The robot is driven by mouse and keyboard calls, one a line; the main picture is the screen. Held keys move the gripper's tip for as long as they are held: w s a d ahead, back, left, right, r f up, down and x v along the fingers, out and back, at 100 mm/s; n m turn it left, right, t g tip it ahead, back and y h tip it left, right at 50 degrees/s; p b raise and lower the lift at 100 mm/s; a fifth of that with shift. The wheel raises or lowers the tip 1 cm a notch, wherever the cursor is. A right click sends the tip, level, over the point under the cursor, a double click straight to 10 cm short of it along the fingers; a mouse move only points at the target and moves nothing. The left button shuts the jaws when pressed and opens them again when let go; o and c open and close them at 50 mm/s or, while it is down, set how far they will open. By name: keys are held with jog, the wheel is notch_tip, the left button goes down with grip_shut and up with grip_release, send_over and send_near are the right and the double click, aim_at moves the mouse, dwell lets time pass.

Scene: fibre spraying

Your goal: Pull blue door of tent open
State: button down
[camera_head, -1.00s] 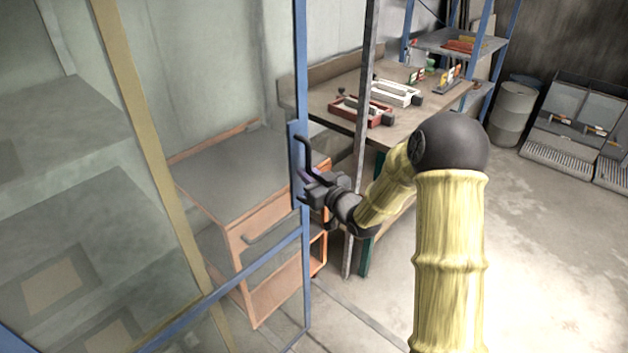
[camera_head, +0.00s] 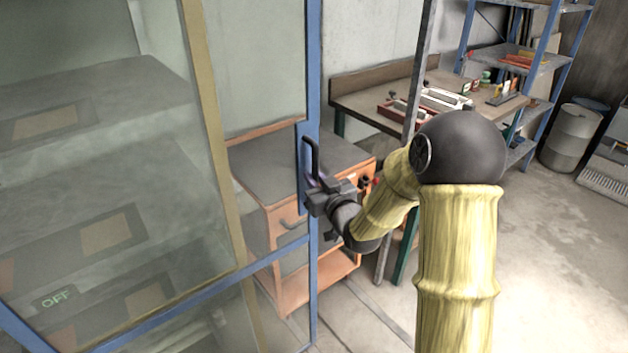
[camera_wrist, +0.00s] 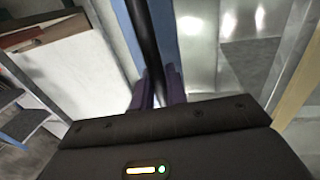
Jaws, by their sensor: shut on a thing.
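The blue-framed door (camera_head: 313,60) with clear panels fills the left of the head view. Its black handle (camera_head: 314,155) stands upright on a blue plate along the door's right edge. My gripper (camera_head: 312,198) is at the lower part of this handle, shut on it. In the wrist view, the black handle bar (camera_wrist: 146,45) runs down between the two purple fingers of my gripper (camera_wrist: 157,92), in front of the blue door edge (camera_wrist: 163,25). The fingertips' contact is partly hidden in the head view.
An orange cart (camera_head: 300,282) stands behind the door. A workbench (camera_head: 365,97) with red and white trays is at the back, with a grey post (camera_head: 420,70) before it. A blue shelf (camera_head: 545,65) and a drum (camera_head: 570,138) are farther right.

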jog(key=c, duration=1.5)
grip_release()
jog(key=b+v, duration=1.3)
jog(key=v, duration=0.4)
jog(key=shift+s+d+f, duration=0.1)
jog(key=shift+f, duration=0.05)
